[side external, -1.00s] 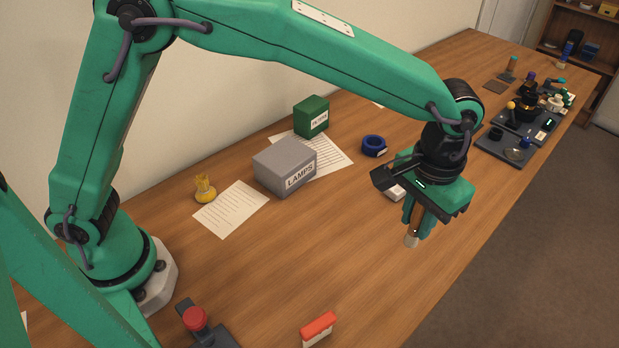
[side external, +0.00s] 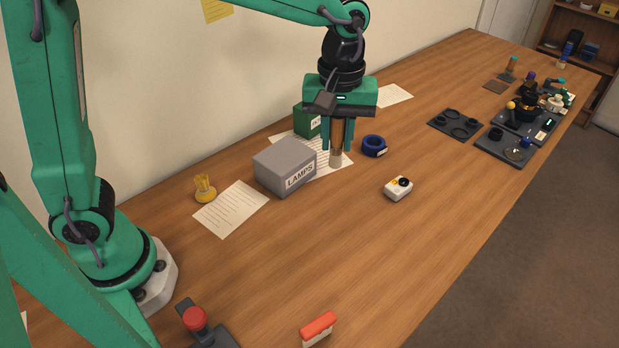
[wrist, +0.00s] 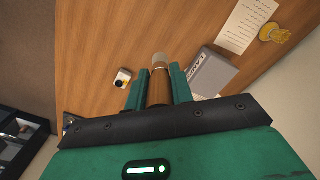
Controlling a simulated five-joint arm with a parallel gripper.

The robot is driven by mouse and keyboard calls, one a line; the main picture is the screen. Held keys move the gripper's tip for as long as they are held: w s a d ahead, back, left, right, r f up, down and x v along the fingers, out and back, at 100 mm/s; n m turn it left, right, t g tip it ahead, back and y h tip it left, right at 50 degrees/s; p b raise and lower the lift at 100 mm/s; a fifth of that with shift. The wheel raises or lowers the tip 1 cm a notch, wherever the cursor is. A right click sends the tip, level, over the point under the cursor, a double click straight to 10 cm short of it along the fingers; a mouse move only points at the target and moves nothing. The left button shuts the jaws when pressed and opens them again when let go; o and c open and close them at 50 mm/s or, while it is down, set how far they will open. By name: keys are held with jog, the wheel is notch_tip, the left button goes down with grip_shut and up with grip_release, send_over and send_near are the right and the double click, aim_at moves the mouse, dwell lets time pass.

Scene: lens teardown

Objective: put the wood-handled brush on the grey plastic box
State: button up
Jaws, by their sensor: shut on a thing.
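My gripper (side external: 338,135) is shut on the wood-handled brush (side external: 337,157), which hangs upright with its pale tip down. In the side view it is just right of the grey plastic box (side external: 275,161), which is labelled LAMPS and stands on the table. In the wrist view the brush (wrist: 159,85) sits between the green fingers (wrist: 159,90), and the grey box (wrist: 213,76) is to the right of them, apart from the brush. The upper handle is partly hidden by the fingers.
A green box (side external: 307,120) stands behind the grey box. A blue tape roll (side external: 374,146) and a small white device (side external: 398,188) lie to the right. A yellow holder (side external: 205,189) and paper (side external: 231,208) lie to the left.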

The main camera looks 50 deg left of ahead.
jog(key=s+a+r+n, duration=0.25)
jog(key=a+n, duration=0.25)
jog(key=a, duration=0.3)
send_over(285, 155)
notch_tip(285, 155, down, 8)
jog(key=shift+f, duration=1.9)
jog(key=shift+f, duration=0.15)
jog(key=o, duration=1)
notch_tip(285, 155, up, 12)
jog(key=shift+r, duration=0.2)
